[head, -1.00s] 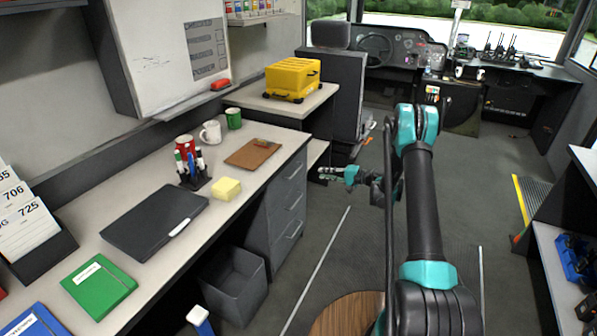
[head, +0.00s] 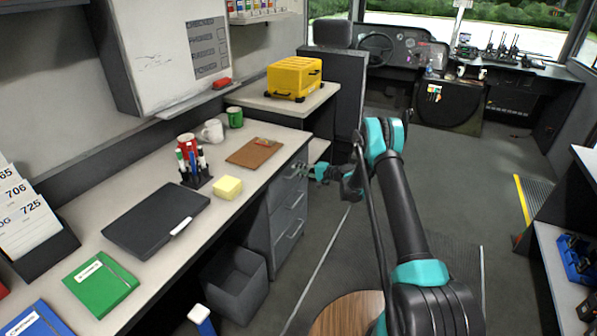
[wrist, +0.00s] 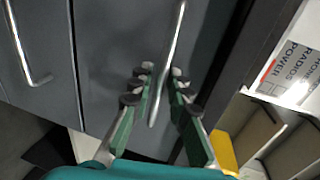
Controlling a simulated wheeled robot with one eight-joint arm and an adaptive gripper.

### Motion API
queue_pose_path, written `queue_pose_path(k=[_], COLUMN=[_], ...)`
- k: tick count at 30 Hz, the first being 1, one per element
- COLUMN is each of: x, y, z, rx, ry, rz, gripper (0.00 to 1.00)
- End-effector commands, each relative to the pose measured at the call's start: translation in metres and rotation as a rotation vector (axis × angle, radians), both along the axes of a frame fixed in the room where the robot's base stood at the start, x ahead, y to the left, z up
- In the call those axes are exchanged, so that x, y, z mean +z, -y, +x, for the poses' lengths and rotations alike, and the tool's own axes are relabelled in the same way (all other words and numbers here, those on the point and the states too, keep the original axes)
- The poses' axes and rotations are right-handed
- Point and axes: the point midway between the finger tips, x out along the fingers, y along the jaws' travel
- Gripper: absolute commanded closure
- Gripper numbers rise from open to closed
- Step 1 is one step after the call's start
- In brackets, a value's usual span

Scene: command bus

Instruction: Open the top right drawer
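The grey drawer unit (head: 284,215) stands under the right end of the desk, its stacked drawers closed. The top drawer (head: 283,186) has a metal bar handle, partly hidden by my gripper (head: 308,172) in the head view. In the wrist view, my gripper (wrist: 160,105) is open, its green fingers on either side of the end of the top drawer's handle (wrist: 170,60). A gap shows between the fingers and the bar; I cannot tell whether either touches. The handle of the drawer below (wrist: 27,50) shows at the left.
The desk (head: 150,265) above holds a clipboard (head: 254,152), mugs, pens, a yellow note block and a black laptop. A grey bin (head: 235,285) stands on the floor left of the drawers. The floor (head: 450,205) to the right is clear.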

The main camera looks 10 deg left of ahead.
Motion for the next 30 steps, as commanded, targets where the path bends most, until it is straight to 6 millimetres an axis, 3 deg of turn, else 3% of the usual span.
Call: queue_pose_path(k=[5,10,24,30], x=[0.0,0.0,0.0,0.0], y=[0.0,0.0,0.001,0.016], z=[0.0,0.0,0.0,-0.003], rx=[0.0,0.0,0.0,-0.001], ry=[0.0,0.0,0.0,0.0], rz=[0.0,0.0,-0.001,-0.001], gripper=[0.83,1.0,1.0,1.0])
